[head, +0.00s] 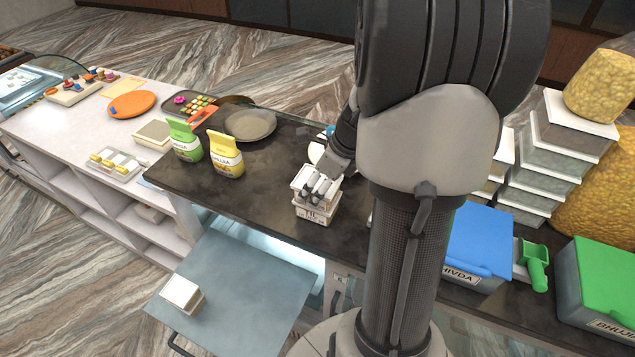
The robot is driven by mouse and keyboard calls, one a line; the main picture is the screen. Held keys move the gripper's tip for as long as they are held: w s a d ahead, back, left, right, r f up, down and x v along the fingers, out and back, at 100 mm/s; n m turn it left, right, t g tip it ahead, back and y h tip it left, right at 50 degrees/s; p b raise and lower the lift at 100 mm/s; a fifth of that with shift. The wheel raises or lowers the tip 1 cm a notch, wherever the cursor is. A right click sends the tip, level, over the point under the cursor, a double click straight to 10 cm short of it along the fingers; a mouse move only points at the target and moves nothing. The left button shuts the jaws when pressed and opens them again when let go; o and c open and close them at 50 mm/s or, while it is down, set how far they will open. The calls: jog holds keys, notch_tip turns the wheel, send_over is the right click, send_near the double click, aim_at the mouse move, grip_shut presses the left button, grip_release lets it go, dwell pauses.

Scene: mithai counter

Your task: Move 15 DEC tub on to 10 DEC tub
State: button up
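A white tub with a dark label (314,216) stands on the dark counter. Its label seems to begin "TIL"; no date is readable. Another white tub (301,178) appears to sit directly on it. My gripper (319,192) reaches down from the right, with its fingers over the upper tub. They overlap it, and I cannot tell whether they grip it. A further white-lidded tub (181,292) lies on the blue-grey surface at lower left. I cannot tell which tub is 15 DEC or 10 DEC.
Green (184,142) and yellow (226,157) packets and a round grey plate (250,124) stand left of the tubs. White-lidded boxes (520,195) are stacked at right, with blue (476,240) and green (605,270) lidded bins. The blue-grey surface (245,285) has free room.

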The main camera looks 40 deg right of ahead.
jog(key=o, duration=0.4)
jog(key=shift+o, duration=0.2)
jog(key=shift+r, duration=0.15)
jog(key=p+v, duration=0.1)
jog(key=v, duration=1.2)
jog(key=shift+w+p, duration=0.15)
jog(key=shift+p, duration=0.25)
jog(key=shift+a, duration=0.1)
